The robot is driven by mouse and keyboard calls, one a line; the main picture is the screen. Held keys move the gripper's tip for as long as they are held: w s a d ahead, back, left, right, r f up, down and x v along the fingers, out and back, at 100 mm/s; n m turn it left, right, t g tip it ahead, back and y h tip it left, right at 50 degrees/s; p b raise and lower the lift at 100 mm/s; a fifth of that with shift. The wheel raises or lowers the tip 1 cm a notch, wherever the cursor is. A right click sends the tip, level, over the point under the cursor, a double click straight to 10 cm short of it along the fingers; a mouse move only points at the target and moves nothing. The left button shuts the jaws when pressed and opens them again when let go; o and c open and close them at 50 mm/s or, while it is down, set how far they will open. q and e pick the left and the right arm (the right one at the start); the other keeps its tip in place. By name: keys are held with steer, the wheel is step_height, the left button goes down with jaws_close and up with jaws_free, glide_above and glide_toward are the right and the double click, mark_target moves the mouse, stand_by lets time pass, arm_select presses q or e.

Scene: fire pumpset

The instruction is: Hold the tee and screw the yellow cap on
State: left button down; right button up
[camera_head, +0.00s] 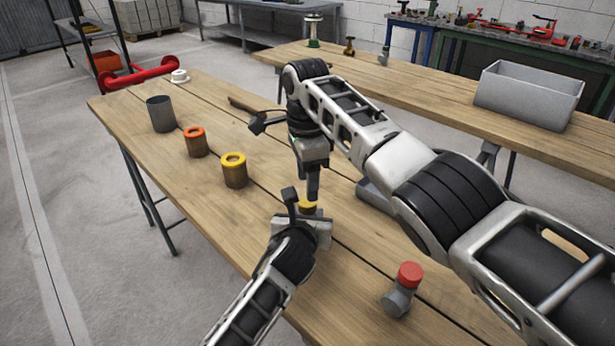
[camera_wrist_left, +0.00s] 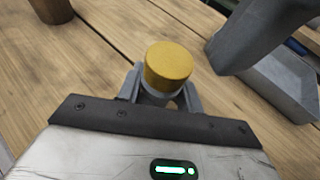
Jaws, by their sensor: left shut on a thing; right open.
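The yellow cap (camera_head: 308,207) sits on top of the grey tee, and it also shows from above in the left wrist view (camera_wrist_left: 168,66). I cannot tell how far it is threaded on. The grey tee (camera_wrist_left: 156,97) is mostly hidden under the cap and between my left fingers. My left gripper (camera_wrist_left: 160,92) is shut on the tee and holds it upright over the table; it also shows in the head view (camera_head: 306,218). My right gripper (camera_head: 313,193) is open and points down just above and beside the cap. Its finger shows in the left wrist view, apart from the cap.
A grey cup (camera_head: 160,114), an orange-rimmed cup (camera_head: 196,142) and a yellow-rimmed cup (camera_head: 234,171) stand left. A grey block (camera_head: 372,192) lies behind the right arm. A grey bin (camera_head: 528,94) is on the back table.

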steer(key=n, duration=0.6)
steer(key=shift+r, duration=0.2)
steer(key=n, duration=0.7)
steer(key=shift+r+n, duration=0.3)
steer(key=shift+n, duration=0.1)
steer(key=n, duration=0.5)
steer(key=shift+r, duration=0.15)
steer(key=n, duration=0.5)
steer(key=shift+r, duration=0.15)
steer(key=n, duration=0.2)
steer(key=shift+r+n, duration=0.1)
steer(key=shift+n, duration=0.3)
steer(key=n, duration=0.5)
steer(key=shift+r, duration=0.1)
steer(key=n, duration=0.2)
steer(key=shift+n, duration=0.4)
steer(key=n, duration=0.4)
steer(key=shift+r+n, duration=0.2)
steer(key=shift+n, duration=0.2)
steer(key=n, duration=0.5)
steer(key=shift+r, duration=0.15)
steer(key=n, duration=0.6)
steer(key=shift+r+n, duration=0.1)
steer(key=shift+n, duration=0.3)
steer(key=shift+f, duration=4.05)
